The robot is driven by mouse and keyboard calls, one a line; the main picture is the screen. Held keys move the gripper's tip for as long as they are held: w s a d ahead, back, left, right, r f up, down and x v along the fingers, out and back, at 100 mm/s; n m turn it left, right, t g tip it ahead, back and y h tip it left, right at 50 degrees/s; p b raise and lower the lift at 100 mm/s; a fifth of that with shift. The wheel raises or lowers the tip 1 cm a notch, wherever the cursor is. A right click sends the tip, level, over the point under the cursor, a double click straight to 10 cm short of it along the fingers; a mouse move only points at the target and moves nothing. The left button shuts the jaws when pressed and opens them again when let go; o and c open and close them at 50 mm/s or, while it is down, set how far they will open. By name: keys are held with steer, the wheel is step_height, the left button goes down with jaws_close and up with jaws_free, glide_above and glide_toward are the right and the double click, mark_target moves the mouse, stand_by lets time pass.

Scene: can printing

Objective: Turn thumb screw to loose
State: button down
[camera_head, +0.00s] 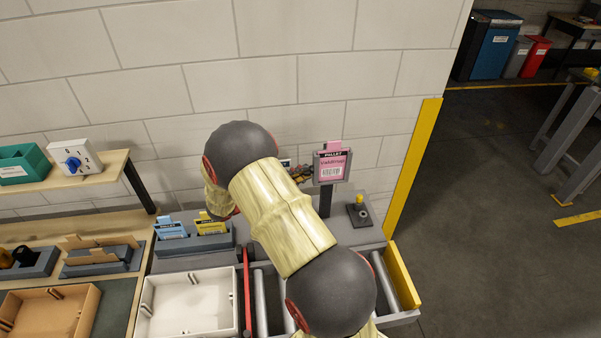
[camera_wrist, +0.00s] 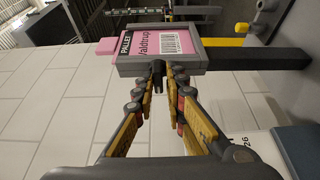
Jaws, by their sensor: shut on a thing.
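The thumb screw (camera_wrist: 158,73) is a small dark knob on the edge of the grey card holder (camera_wrist: 118,70) in the wrist view. The holder carries a pink pallet card (camera_wrist: 160,46) with a barcode. My gripper (camera_wrist: 165,80) has its two fingers closed around the screw, with the tips close to the holder's edge. In the head view the holder (camera_head: 318,179) stands upright on a post, and my gripper (camera_head: 300,173) reaches it from the left, partly hidden behind my arm. The screw cannot be made out there.
Blue and yellow cards (camera_head: 210,226) sit in a rack at left. A white tray (camera_head: 161,306) lies in front. The wall (camera_head: 300,90) is close behind. A yellow guard (camera_head: 411,165) stands right.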

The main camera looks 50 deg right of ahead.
steer(key=shift+r, duration=0.3)
steer(key=n+g+y+p, duration=0.1)
steer(key=n+y+p, duration=0.1)
steer(key=n+p, duration=0.2)
steer(key=n+g+y+p, duration=0.2)
steer(key=n+y+p, duration=0.1)
steer(key=n+p, duration=0.2)
steer(key=n+g+y+p, duration=0.1)
steer(key=n+y+p, duration=0.2)
steer(key=n+p, duration=0.2)
steer(key=shift+w+d+r+n+g, duration=0.1)
steer(key=shift+w+d+n+g, duration=0.2)
steer(key=shift+n, duration=0.7)
steer(key=c, duration=1.9)
jaws_free()
steer(key=shift+s+f, duration=0.15)
steer(key=shift+f, duration=0.05)
steer(key=shift+d, duration=0.1)
steer(key=shift+r, duration=0.1)
